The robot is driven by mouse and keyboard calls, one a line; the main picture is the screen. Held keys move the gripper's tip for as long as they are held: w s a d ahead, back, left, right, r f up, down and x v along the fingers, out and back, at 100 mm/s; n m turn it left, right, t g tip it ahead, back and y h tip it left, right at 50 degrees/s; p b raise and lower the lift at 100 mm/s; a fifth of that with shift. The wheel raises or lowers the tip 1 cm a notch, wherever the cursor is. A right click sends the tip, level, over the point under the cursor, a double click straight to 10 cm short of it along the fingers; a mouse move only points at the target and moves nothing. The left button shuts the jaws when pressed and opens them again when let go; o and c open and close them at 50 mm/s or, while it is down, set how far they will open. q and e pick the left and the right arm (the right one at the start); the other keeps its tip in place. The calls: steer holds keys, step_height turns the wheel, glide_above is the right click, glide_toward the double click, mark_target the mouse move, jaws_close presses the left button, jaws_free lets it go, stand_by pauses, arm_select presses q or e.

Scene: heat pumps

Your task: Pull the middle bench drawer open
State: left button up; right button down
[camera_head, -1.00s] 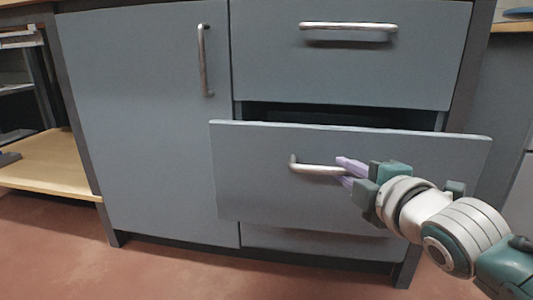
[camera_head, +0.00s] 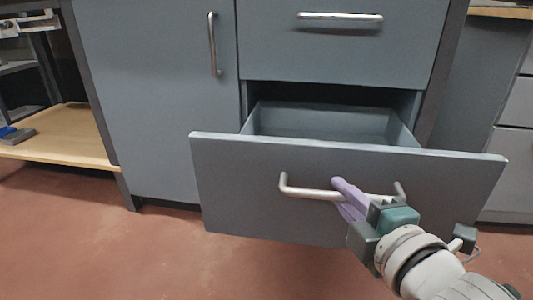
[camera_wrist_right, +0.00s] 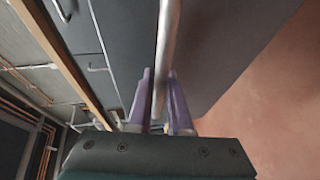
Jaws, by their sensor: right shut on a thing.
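The middle bench drawer (camera_head: 250,200) stands well out from the grey bench in the head view, and its empty-looking inside shows behind the front panel. Its metal bar handle (camera_head: 308,193) runs across the front. My right gripper (camera_head: 345,193) has its purple fingers shut on this handle, toward the handle's right half. In the right wrist view the handle (camera_wrist_right: 167,50) passes between the two purple fingers of the gripper (camera_wrist_right: 160,95). My left gripper is in neither view.
The upper drawer (camera_head: 400,45) and the left cabinet door (camera_head: 150,100) are closed. A wooden shelf (camera_head: 60,140) is at the left. The red-brown floor (camera_head: 130,260) in front is clear. Another grey drawer unit (camera_head: 515,150) stands at the right.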

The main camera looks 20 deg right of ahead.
stand_by(0.3)
steer(key=c, duration=0.8)
jaws_free()
steer(key=shift+c, duration=0.2)
steer(key=p+v, duration=0.4)
steer(key=v, duration=0.6)
